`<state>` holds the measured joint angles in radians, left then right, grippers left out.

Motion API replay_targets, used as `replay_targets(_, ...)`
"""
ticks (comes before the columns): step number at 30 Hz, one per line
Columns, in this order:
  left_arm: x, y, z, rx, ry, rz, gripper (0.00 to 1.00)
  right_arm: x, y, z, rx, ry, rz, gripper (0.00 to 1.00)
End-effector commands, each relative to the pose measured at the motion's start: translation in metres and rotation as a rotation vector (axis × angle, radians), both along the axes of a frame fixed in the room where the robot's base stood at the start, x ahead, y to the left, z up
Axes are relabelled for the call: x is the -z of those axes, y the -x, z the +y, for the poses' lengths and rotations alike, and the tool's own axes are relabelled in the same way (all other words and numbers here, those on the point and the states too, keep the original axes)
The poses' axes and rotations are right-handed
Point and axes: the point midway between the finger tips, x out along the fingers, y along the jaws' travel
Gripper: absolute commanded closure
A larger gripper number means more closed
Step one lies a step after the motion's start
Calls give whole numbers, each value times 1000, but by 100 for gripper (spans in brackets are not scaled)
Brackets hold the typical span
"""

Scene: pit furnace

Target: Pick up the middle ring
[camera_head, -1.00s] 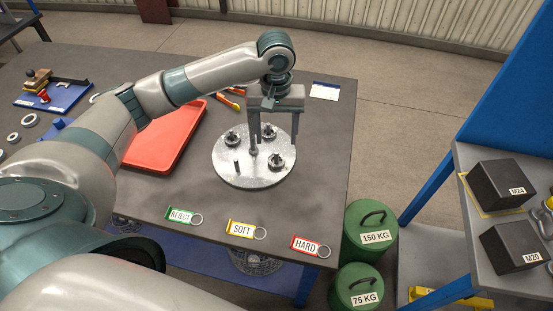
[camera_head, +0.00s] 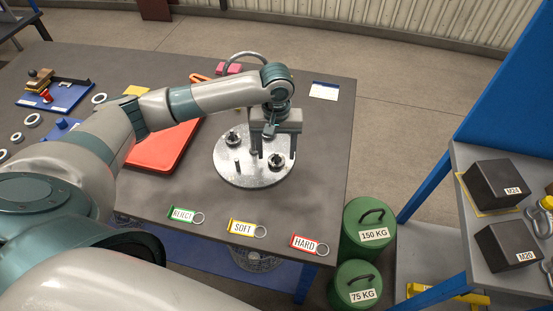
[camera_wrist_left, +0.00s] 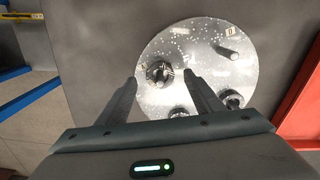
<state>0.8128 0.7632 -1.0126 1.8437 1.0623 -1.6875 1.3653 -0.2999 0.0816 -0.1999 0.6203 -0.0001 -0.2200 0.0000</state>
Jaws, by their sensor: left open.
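A round metal plate (camera_head: 250,178) lies on the dark table, carrying several dark ring-shaped fittings on posts and one bare post (camera_head: 237,164). My left gripper (camera_head: 275,154) is over the plate's right side, pointing down, open and empty. The front-right fitting (camera_head: 276,161) shows between its fingertips in the left wrist view (camera_wrist_left: 159,74); contact cannot be told. The left fitting (camera_head: 233,139) is clear; a back one is hidden behind my gripper in the head view but shows in the wrist view (camera_wrist_left: 178,112). Loose grey rings, including one (camera_head: 32,120), lie at far left. My right gripper is not in view.
A red tray (camera_head: 160,150) lies left of the plate. Tags reading REJECT (camera_head: 182,215), SOFT (camera_head: 241,228) and HARD (camera_head: 305,243), each with a key ring, lie along the front edge. Green weights (camera_head: 368,228) stand off the table's right side. The table right of the plate is clear.

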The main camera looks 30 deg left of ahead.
Motion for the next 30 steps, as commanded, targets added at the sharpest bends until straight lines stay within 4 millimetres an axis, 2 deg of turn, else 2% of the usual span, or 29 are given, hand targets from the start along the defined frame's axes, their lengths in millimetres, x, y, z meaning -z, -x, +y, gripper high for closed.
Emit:
replay_targets(2,8,1,0,-1,-1,4,40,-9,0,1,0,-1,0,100)
replay_targets(6,25,0,0,0,0,2,40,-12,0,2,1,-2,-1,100)
replay_targets(9,30,0,0,1,-1,0,40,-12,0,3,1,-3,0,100)
replay_targets(23,31,0,0,1,0,-1,40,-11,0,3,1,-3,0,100)
replay_targets(29,31,0,0,1,0,-1,85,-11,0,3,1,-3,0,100)
replay_targets(30,31,0,0,1,0,-1,88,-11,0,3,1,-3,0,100)
